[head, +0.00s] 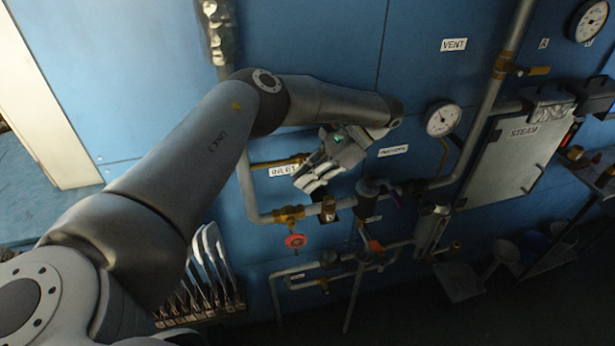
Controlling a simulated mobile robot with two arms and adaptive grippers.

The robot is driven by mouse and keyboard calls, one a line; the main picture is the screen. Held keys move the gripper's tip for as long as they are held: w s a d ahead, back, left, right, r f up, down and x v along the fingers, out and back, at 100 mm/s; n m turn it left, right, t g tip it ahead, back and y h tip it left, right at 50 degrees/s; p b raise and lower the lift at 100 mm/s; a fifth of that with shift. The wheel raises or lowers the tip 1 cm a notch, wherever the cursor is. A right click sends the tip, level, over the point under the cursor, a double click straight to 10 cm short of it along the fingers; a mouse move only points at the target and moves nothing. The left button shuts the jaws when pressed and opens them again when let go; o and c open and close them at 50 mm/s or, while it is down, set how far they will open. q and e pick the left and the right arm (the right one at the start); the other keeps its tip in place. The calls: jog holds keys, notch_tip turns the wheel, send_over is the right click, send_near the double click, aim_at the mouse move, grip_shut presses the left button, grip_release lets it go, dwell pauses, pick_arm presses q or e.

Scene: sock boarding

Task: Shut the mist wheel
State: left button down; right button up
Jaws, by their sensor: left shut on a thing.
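My left gripper (312,178) is in front of the blue wall by the INLET label. It is shut on what looks like the end of a brass lever (275,162); its own fingers hide the grip. A red handwheel (295,241) sits lower left under a brass valve (288,214), apart from the gripper. A second red wheel or knob (375,247) is lower right of it, on the lower pipes. No mist label is readable, so I cannot tell which wheel is the mist one. My right gripper is not in view.
The INLET label (283,171) is beside the gripper. A gauge (440,119) and a grey STEAM cabinet (510,160) stand to the right. Pipes (450,178) cross the wall. A rack of pale sock boards (205,265) is low on the left, near my arm.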

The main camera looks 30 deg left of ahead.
pick_arm(q)
jog(key=shift+f+g+y, duration=0.2)
jog(key=shift+g+y, duration=0.1)
jog(key=shift+g, duration=0.2)
dwell(0.3)
jog(key=c, duration=1.4)
grip_release()
jog(key=shift+r, duration=0.1)
jog(key=shift+s+t+h, duration=0.1)
jog(key=shift+t+h, duration=1)
jog(key=shift+t, duration=0.3)
jog(key=shift+a+t+h, duration=0.1)
jog(key=shift+t+h, duration=0.3)
